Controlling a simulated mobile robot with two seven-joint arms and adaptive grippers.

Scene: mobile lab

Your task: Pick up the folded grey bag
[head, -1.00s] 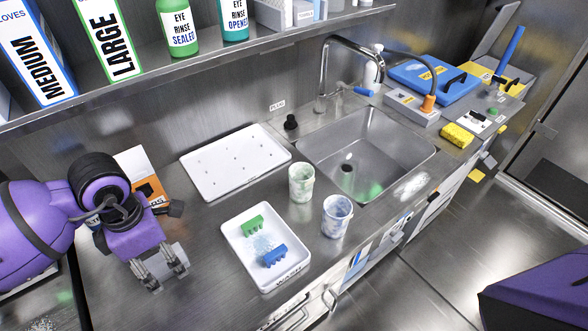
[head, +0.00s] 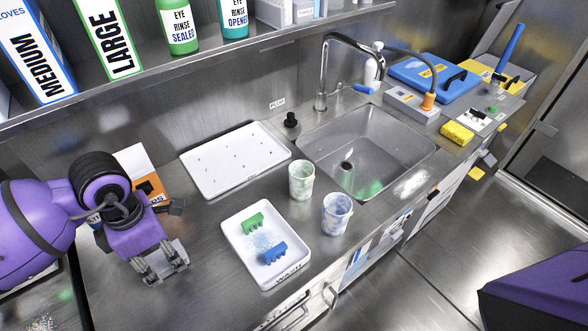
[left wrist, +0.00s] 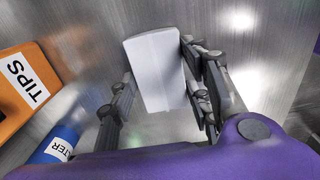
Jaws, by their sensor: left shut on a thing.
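A pale grey, flat folded piece, which looks like the folded grey bag (left wrist: 155,70), sits between the fingers of my left gripper (left wrist: 160,103) in the left wrist view. The fingers are shut on it from both sides. In the head view my left gripper (head: 162,264) points down over the steel counter at the left, with the grey piece (head: 181,250) showing at the fingertips. I cannot tell whether it touches the counter. My right gripper is not in view.
An orange tips box (head: 150,187) stands close behind my left gripper. A white wash tray (head: 233,240) with a green and a blue piece lies to its right. A shelf (head: 215,58) runs above.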

